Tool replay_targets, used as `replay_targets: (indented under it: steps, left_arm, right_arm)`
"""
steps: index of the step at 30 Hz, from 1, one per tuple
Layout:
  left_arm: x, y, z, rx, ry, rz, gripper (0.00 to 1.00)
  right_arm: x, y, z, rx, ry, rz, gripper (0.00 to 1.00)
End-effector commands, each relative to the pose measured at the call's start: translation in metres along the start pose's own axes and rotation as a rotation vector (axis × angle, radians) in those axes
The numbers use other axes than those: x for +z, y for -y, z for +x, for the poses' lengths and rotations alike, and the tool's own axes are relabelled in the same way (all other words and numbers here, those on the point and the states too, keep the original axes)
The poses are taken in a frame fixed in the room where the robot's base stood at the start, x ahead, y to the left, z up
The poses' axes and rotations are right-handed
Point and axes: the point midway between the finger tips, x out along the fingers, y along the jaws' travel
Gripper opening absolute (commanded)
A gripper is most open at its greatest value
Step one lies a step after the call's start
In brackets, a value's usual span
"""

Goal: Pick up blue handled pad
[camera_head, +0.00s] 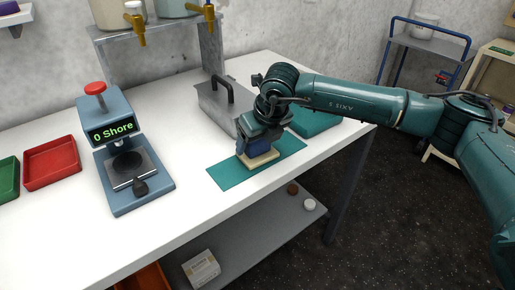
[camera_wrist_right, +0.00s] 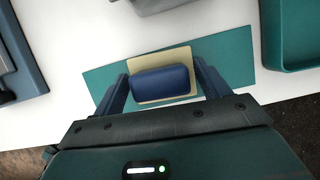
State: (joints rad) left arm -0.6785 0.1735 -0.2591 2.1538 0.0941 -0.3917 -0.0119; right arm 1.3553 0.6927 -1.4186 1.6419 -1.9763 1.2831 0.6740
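The pad has a tan base (camera_head: 263,160) and a blue handle (camera_head: 258,147). It sits on a teal mat (camera_head: 226,176) near the table's front edge. My right gripper (camera_head: 256,143) is directly above the pad, pointing down, and partly covers the handle in the head view. In the right wrist view, the blue handle (camera_wrist_right: 160,82) lies between the two open fingers of my right gripper (camera_wrist_right: 163,84). Narrow gaps seem to show at its ends, and I cannot tell whether either finger touches it. My left gripper is not in view.
A grey lidded box (camera_head: 215,105) stands just behind the mat, and a teal tray (camera_head: 313,122) is to its right. A blue hardness tester (camera_head: 140,185) stands left, beside a red tray (camera_head: 52,163). The white table is clear between tester and mat.

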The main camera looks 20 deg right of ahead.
Motion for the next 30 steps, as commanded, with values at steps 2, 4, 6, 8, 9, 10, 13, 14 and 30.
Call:
replay_targets:
  steps: [2,4,6,8,9,10,13,14,30]
  left_arm:
    - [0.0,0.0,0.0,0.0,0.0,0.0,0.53]
    - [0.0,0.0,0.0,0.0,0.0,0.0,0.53]
    - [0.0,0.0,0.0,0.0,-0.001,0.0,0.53]
    - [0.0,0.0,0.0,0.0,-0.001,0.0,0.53]
    - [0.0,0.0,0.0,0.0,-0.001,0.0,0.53]
    - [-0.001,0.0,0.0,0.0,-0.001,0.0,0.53]
    - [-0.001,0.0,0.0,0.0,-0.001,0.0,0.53]
    - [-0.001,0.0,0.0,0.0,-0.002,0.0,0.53]
    - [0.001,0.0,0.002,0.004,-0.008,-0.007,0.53]
  right_arm:
    - [0.0,0.0,0.0,0.0,0.0,0.0,0.68]
    - [0.0,0.0,0.0,0.0,0.0,0.0,0.62]
    - [0.0,0.0,0.0,0.0,0.0,0.0,0.57]
    - [0.0,0.0,0.0,0.0,0.0,0.0,0.52]
    - [0.0,0.0,0.0,0.0,0.0,0.0,0.48]
    - [0.0,0.0,0.0,0.0,0.0,0.0,0.46]
    - [0.0,0.0,0.0,0.0,0.0,0.0,0.38]
    - [0.0,0.0,0.0,0.0,0.0,0.0,0.35]
    - [0.019,0.0,-0.045,0.0,0.006,-0.001,0.35]
